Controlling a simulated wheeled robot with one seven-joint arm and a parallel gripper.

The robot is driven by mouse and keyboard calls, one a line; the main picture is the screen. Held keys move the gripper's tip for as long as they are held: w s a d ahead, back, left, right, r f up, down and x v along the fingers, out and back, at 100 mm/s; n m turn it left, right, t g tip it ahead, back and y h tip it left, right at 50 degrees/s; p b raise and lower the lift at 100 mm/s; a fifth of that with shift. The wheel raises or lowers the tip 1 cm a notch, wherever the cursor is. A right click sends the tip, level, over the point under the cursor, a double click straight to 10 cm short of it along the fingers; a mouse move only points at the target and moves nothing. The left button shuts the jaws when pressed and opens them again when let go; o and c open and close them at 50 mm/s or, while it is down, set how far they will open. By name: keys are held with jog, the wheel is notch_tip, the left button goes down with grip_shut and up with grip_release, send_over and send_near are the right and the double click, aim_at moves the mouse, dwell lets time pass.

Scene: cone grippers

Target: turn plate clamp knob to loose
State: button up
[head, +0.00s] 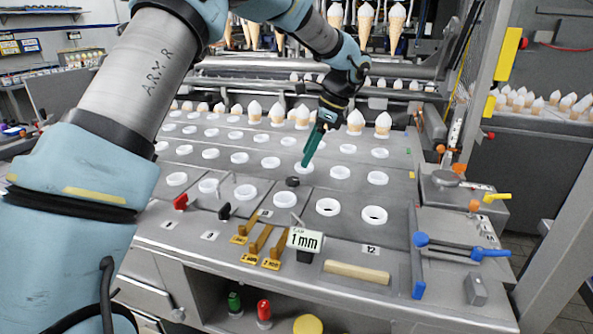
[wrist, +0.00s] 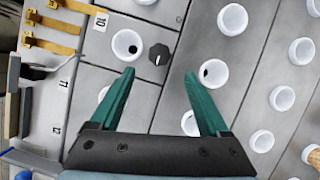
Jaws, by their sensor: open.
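The plate clamp knob is most likely the small black round knob (head: 292,182) on the grey plate, among the white ring cups. In the wrist view the same knob (wrist: 159,54) shows a light pointer mark and lies just beyond the fingertips, between their lines. My gripper (head: 309,160) has green fingers and hangs above the plate, a little up and right of the knob in the head view. In the wrist view my gripper (wrist: 161,73) is open, with nothing between its fingers. No loose or tight label is readable by the knob.
White ring cups (head: 328,207) surround the knob. Yellow gauges (head: 260,239), a 1 mm sign (head: 305,240), a red clip (head: 181,202) and a black clip (head: 225,211) stand near the front edge. Filled cones (head: 303,116) stand behind. A blue-ended lever (head: 455,249) is at right.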

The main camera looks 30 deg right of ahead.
aim_at(294, 179)
jog(key=p+x, duration=0.1)
jog(key=x, duration=0.6)
jog(key=shift+a+f+p, duration=0.15)
jog(key=shift+f+p, duration=0.05)
jog(key=shift+p, duration=0.1)
grip_shut()
